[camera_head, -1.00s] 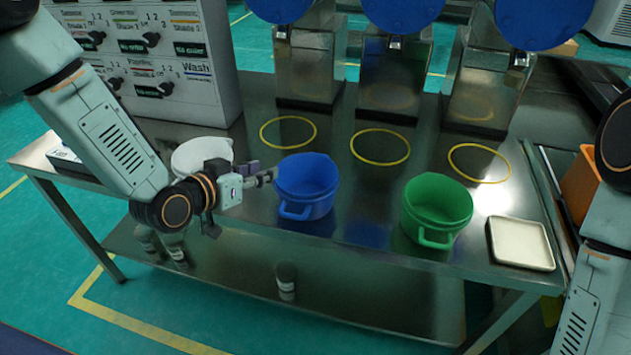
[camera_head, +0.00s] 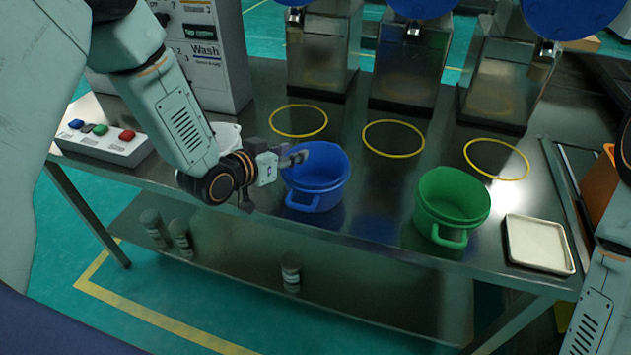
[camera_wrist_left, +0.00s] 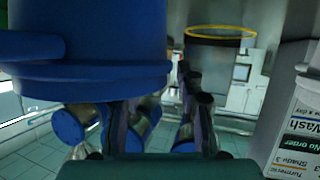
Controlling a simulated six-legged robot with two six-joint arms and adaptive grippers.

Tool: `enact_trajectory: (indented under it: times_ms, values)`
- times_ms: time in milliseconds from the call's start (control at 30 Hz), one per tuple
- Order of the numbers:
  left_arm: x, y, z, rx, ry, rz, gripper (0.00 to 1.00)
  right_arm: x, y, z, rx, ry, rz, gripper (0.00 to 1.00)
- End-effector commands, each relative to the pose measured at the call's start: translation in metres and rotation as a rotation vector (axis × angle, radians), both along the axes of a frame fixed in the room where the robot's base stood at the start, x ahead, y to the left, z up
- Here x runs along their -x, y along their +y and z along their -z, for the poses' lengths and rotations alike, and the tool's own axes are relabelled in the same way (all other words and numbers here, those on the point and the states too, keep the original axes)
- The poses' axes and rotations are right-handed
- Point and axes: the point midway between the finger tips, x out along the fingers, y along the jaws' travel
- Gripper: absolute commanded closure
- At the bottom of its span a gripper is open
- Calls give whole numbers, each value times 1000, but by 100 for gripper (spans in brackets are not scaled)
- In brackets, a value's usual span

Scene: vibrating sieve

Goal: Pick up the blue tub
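The blue tub (camera_head: 318,182) stands upright on the steel table, left of the green tub (camera_head: 452,205). My left gripper (camera_head: 297,158) is at the tub's left rim, and its fingertips overlap the rim in the head view. In the left wrist view the blue tub (camera_wrist_left: 90,50) fills the upper left, close to the fingers. The two fingers of my left gripper (camera_wrist_left: 162,115) stand apart with background between them, so it is open. I cannot tell whether a finger touches the tub. My right gripper is not in view; only part of my right arm shows.
A white tub (camera_head: 226,133) is partly hidden behind my left arm. A button box (camera_head: 105,143) is at the table's left end. Yellow rings (camera_head: 299,121) mark the table below the dispensers. A pale tray (camera_head: 540,244) lies right of the green tub.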

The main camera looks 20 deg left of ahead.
Motion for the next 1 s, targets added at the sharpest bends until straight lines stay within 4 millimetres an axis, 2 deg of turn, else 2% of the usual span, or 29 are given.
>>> enact_trajectory:
  times_ms: [100,333,733,1000]
  values:
    - [-7,-3,3,0,0,2,63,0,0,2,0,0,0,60]
    - [-9,-3,3,1,0,1,64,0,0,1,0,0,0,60]
    - [-9,-3,2,1,0,1,98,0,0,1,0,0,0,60]
    - [-8,-3,3,1,1,1,100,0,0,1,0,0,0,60]
